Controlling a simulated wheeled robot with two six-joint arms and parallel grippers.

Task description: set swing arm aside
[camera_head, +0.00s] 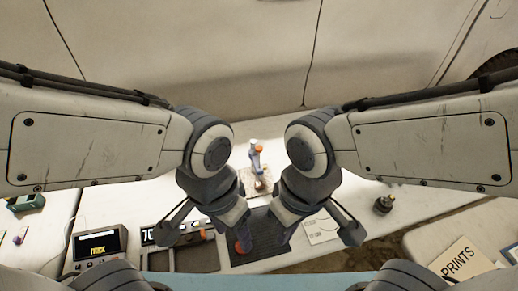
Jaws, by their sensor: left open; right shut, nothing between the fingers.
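A small upright jointed piece (256,155) in white, blue and orange stands at the back middle of the table, between my two wrists. It looks like the swing arm, but I cannot be sure. A pale square board (245,176) lies beneath it. My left gripper (243,238) is open over the dark mat (262,250), nearer than the upright piece and apart from it. A small orange spot shows by its tips; I cannot tell what it is. My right gripper (285,238) is shut and empty over the mat's right edge. My forearms and wrists hide much of the table.
A device with a lit screen (98,246) and a dark tray (198,258) are at left. A white card (319,229) lies right of the mat. A small dark round object (383,204) stands further right. A "PRINTS" folder (461,261) is at lower right.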

